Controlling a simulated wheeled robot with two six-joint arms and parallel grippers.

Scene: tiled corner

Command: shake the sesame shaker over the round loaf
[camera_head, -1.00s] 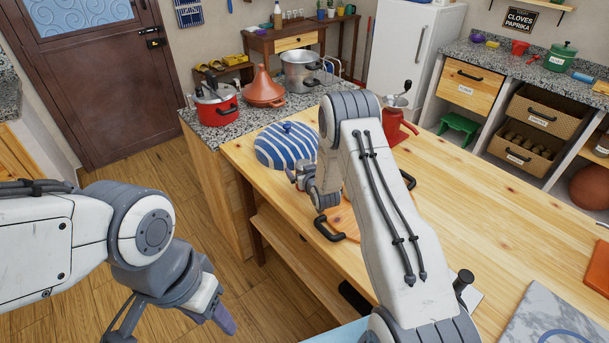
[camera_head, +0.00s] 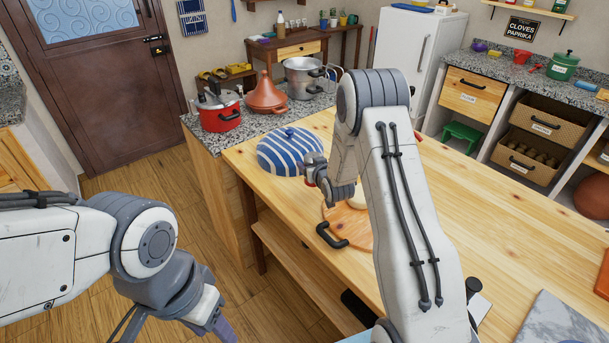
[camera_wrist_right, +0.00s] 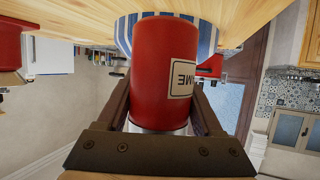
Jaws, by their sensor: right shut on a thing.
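My right gripper (camera_head: 314,172) is shut on the sesame shaker (camera_wrist_right: 163,75), a red cylinder with a cream label ending in "ME". A silver end of the shaker shows between the fingers in the right wrist view. In the head view the shaker is almost wholly hidden by the gripper. A pale, rounded thing, likely the round loaf (camera_head: 358,198), shows partly behind my right forearm, on a round wooden board (camera_head: 335,214). The gripper is just left of it and above the board's far left part. My left gripper (camera_head: 215,328) hangs low over the floor, its fingers partly cut off.
A blue-and-white striped dome (camera_head: 285,152) stands on the wooden table (camera_head: 510,225), left of my right gripper. A red pot (camera_head: 220,117) and a tagine (camera_head: 266,97) stand on the counter behind.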

